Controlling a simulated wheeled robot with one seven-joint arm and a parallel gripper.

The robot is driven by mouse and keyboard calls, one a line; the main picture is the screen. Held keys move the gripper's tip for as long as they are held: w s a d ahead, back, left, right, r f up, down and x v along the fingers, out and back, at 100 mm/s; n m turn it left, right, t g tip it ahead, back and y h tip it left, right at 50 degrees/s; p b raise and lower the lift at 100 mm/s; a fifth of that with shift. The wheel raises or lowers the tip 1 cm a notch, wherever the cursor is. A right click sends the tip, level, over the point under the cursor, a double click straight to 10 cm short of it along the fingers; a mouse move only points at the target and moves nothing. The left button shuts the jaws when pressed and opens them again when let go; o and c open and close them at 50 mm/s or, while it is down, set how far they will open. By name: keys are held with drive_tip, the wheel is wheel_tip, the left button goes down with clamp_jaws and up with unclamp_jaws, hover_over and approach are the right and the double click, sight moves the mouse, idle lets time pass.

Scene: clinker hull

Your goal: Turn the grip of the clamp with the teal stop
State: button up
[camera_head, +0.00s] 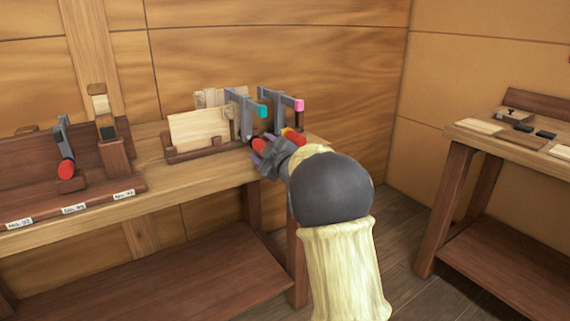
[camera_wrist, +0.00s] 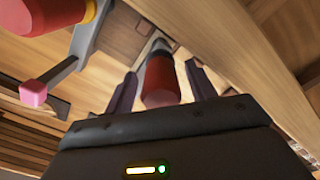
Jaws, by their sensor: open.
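The clamp with the teal stop (camera_head: 262,111) stands at the right end of the bench, its grey bar upright beside a light wooden board. Its red grip (camera_head: 260,143) hangs low, partly hidden by my gripper (camera_head: 266,153). In the wrist view a red grip (camera_wrist: 160,82) lies between the two open fingers of my gripper (camera_wrist: 161,70), with a visible gap on each side. The teal stop is out of the wrist view. The clamp with the pink stop (camera_head: 299,105) stands just to the right; its pink stop (camera_wrist: 33,93) and red grip (camera_wrist: 55,12) with a yellow collar show in the wrist view.
Wooden boards (camera_head: 198,131) stand in a rack left of the clamps. Another red-gripped clamp (camera_head: 65,150) stands at the left in a dark labelled holder (camera_head: 125,184). A second bench (camera_head: 480,142) is at the right, with open floor between.

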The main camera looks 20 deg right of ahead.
drive_tip(key=p+v, duration=0.1)
drive_tip(key=v, duration=1.4)
drive_tip(key=shift+s, duration=0.35)
drive_tip(key=shift+d+f, duration=0.1)
drive_tip(key=shift+d, duration=0.05)
drive_tip(key=s+f+m+g+h, duration=0.65)
drive_tip(key=s+f+m, duration=0.25)
drive_tip(key=f, duration=0.4)
drive_tip(key=s+a+f+m+g+y, duration=0.15)
drive_tip(key=s+f+g, duration=0.25)
drive_tip(key=s, duration=0.4)
drive_tip(key=s+a+f+m+g, duration=0.3)
drive_tip(key=s+f+g, duration=0.1)
drive_tip(key=s, duration=0.3)
drive_tip(key=w+r+p+v, duration=0.1)
drive_tip(key=w+p+v, duration=0.2)
drive_tip(key=p+v, duration=1.5)
drive_tip(key=w+p+v, duration=0.4)
drive_tip(key=p+v, duration=1.4)
drive_tip(key=p, duration=0.1)
drive_tip(key=shift+a+r, duration=0.35)
drive_tip(key=shift+a, duration=0.05)
